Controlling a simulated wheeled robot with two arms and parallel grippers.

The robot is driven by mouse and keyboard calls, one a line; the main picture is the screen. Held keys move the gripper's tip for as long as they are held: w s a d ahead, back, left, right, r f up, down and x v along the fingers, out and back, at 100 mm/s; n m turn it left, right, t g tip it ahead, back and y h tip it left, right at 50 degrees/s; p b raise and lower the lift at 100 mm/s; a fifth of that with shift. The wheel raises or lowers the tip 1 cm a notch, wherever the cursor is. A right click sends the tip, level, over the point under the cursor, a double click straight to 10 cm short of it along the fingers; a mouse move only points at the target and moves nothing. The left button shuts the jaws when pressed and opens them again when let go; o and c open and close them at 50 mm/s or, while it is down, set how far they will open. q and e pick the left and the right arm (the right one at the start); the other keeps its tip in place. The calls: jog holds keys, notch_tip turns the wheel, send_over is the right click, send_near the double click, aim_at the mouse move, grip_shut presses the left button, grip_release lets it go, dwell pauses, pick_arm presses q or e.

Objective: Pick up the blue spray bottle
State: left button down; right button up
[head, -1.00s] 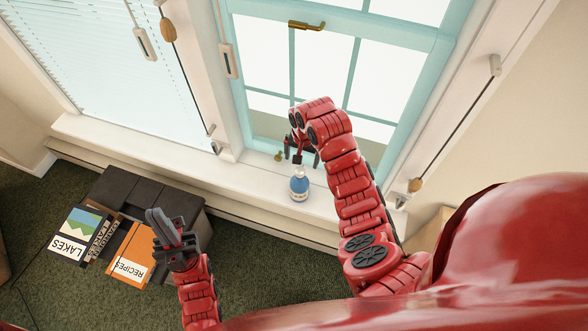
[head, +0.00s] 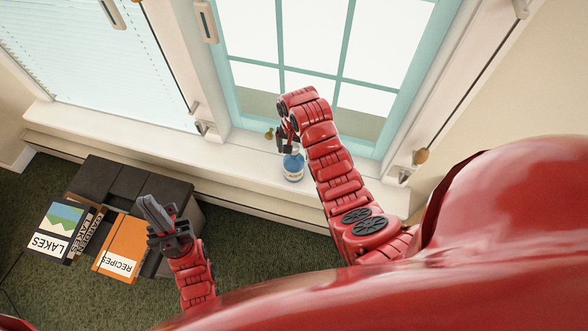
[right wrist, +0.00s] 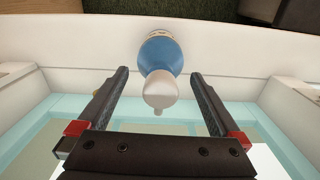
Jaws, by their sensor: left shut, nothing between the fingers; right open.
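The blue spray bottle (head: 292,170) stands on the white windowsill, its top partly hidden by my right gripper in the head view. In the right wrist view the bottle (right wrist: 160,55) has a blue body and a pale top pointing toward the gripper. My right gripper (right wrist: 158,78) is open, with one finger on each side of the bottle's pale top and gaps on both sides. It also shows in the head view (head: 286,146), at the bottle's top.
The windowsill (head: 235,165) runs along under the window (head: 335,60). A small brass piece (head: 269,133) is on the sill left of the bottle. A dark grey box (head: 130,180) with books, including an orange one (head: 121,249), stands on the green carpet.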

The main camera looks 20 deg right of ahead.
notch_tip(320, 180, down, 3)
jog(key=shift+a+f+p, duration=0.1)
jog(key=shift+p, duration=0.9)
jog(key=shift+s+f, duration=0.1)
jog(key=shift+f, duration=0.75)
jog(key=shift+c, duration=0.3)
grip_shut()
